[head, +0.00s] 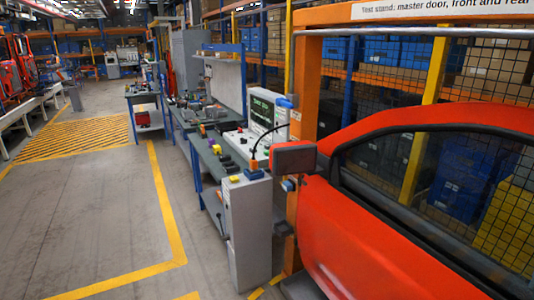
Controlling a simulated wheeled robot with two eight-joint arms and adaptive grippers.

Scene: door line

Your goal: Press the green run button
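I cannot make out a green run button for certain in the head view. A white console (262,118) with a dark screen showing green text stands on the workbench, left of the orange frame. In front of it a grey pedestal (247,228) stands on the floor. Neither of my grippers is in view.
A red car door (400,210) with its mirror (293,158) fills the right, below an orange frame (305,90) with wire mesh. Workbenches (220,150) with tools run back along the middle. The grey floor (90,220) at left, marked with yellow lines, is clear.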

